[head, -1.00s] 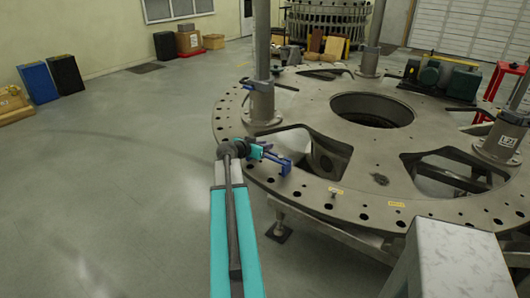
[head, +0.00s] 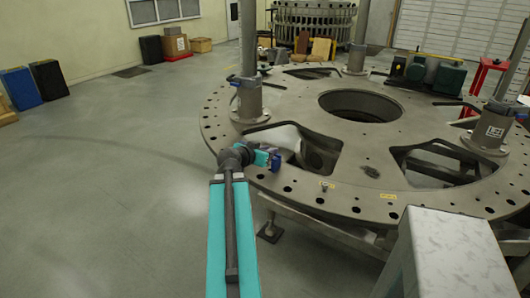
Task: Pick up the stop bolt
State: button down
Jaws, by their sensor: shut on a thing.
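My gripper (head: 275,161), with blue jaws, is over the near left rim of the large grey turret plate (head: 290,184). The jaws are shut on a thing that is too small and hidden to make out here. A small upright bolt-like piece (head: 324,187) shows on the plate by a yellow label, to the right of my gripper and apart from it. I cannot tell whether it is the stop bolt or another bolt.
The plate has holes along its rim, large cut-outs and grey posts (head: 249,100). A pale grey block (head: 455,250) stands at the near right. A green motor (head: 449,78) sits at the far right. Open floor (head: 110,200) lies to the left.

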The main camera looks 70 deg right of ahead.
jog(key=shift+s+f+b, duration=0.15)
jog(key=shift+f+b, duration=0.05)
jog(key=shift+b, duration=0.55)
jog(key=b, duration=0.3)
jog(key=s+a+b, duration=0.1)
jog(key=b, duration=0.3)
jog(key=shift+s+a+r, duration=0.1)
jog(key=shift+s+a, duration=0.1)
jog(key=shift+s, duration=0.1)
jog(key=shift+b, duration=0.7)
jog(key=s+b, duration=0.1)
jog(key=b, duration=0.2)
jog(key=s+a+b, duration=0.1)
jog(key=b, duration=0.2)
jog(key=shift+a+r, duration=0.2)
jog(key=shift+a, duration=0.05)
jog(key=shift+a+r+b, duration=0.1)
jog(key=shift+b, duration=0.35)
